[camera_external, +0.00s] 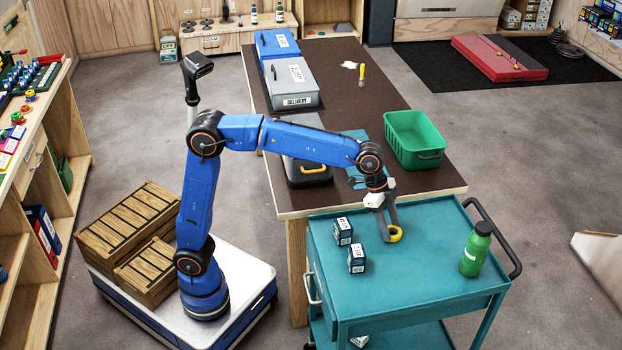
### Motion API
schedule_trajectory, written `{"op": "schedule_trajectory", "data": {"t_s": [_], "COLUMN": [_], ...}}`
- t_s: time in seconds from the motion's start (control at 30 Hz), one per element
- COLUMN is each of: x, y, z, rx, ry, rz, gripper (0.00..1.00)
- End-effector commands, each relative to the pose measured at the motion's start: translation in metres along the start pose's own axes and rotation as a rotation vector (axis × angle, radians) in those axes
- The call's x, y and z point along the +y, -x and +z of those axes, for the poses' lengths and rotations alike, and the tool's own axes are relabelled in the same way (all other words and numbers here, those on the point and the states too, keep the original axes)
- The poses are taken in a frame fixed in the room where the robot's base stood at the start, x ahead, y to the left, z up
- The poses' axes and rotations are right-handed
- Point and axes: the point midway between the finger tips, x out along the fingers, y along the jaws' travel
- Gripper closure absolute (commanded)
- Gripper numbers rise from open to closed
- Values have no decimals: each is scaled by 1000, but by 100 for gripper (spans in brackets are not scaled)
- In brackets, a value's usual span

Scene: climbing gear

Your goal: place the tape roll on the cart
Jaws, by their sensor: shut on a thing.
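The yellow tape roll (396,234) is between the fingers of my gripper (392,228), over the top of the teal cart (400,280). My gripper points down and is shut on the roll. The roll is at or just above the cart's surface, near its back middle; I cannot tell if it touches. Part of the roll is hidden by the fingers.
Two small dark boxes (343,232) (357,259) stand left of the roll on the cart, and a green bottle (476,249) stands at its right. The cart's front middle is clear. A brown table (350,90) behind holds a green bin (414,139) and several cases.

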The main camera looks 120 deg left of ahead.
Motion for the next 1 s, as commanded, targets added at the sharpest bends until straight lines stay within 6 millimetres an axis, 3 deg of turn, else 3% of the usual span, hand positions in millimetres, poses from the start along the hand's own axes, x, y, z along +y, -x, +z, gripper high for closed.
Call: {"op": "schedule_trajectory", "data": {"t_s": [0.23,0.27,0.3,0.33,0.7,0.87,1.0], "x": [0,0,0,0,0,0,0], "y": [-3,-2,-2,-2,2,22,50], "z": [1,1,1,1,0,-1,-1], "rx": [0,0,0,0,0,2,3], "ry": [0,0,0,0,0,0,0], "rz": [0,0,0,0,0,-1,-1], "gripper": [75,47,37,35,35,35,35]}}
